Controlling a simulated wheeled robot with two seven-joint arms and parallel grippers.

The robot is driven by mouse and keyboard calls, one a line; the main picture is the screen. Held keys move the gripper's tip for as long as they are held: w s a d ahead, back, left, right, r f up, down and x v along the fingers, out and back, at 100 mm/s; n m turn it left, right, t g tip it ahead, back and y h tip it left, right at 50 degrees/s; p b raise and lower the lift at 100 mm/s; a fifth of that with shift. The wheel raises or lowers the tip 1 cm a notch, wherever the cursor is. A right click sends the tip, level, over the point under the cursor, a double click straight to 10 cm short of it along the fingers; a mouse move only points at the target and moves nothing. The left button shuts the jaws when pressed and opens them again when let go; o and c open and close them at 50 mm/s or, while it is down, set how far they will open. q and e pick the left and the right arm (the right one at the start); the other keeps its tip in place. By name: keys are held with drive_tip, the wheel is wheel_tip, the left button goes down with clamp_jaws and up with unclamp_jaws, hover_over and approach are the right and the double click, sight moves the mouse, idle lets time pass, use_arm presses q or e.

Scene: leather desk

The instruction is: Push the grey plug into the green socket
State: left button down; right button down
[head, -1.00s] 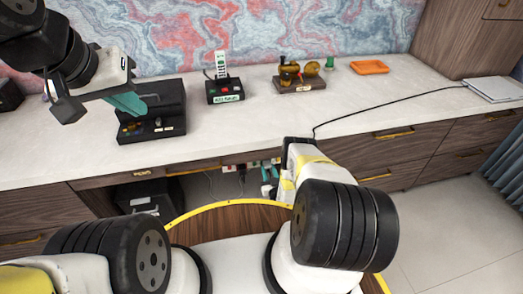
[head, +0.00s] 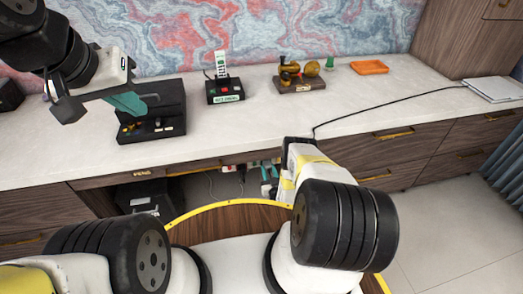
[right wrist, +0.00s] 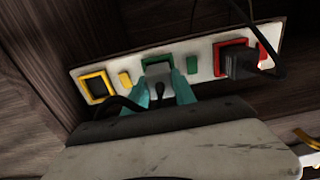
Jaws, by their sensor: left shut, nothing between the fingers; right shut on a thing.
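In the right wrist view the green socket (right wrist: 147,60) sits in the middle of a white socket panel, partly covered by the grey plug (right wrist: 159,71). The plug is at the socket face, between the teal fingertips of my right gripper (right wrist: 163,88), which is shut on it. I cannot tell how deep it sits. In the head view the right gripper (head: 268,174) is below the desk's front edge, and the plug cannot be made out there. My left gripper (head: 130,103) is shut and empty, above a black stand on the desk at the left.
The panel (right wrist: 200,72) also has a yellow socket (right wrist: 96,87) at left and a red socket (right wrist: 226,46) holding a black plug (right wrist: 240,64). A dark cable (right wrist: 116,102) runs near the fingers. The desktop (head: 230,125) lies above the right gripper, with its centre clear.

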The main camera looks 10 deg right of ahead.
drive_tip(key=shift+w, duration=0.4)
drive_tip(key=c, duration=0.9)
unclamp_jaws()
drive_tip(key=shift+c, duration=0.2)
drive_tip(key=s, duration=0.7)
drive_tip(key=shift+s, duration=0.4)
drive_tip(key=shift+d, duration=0.1)
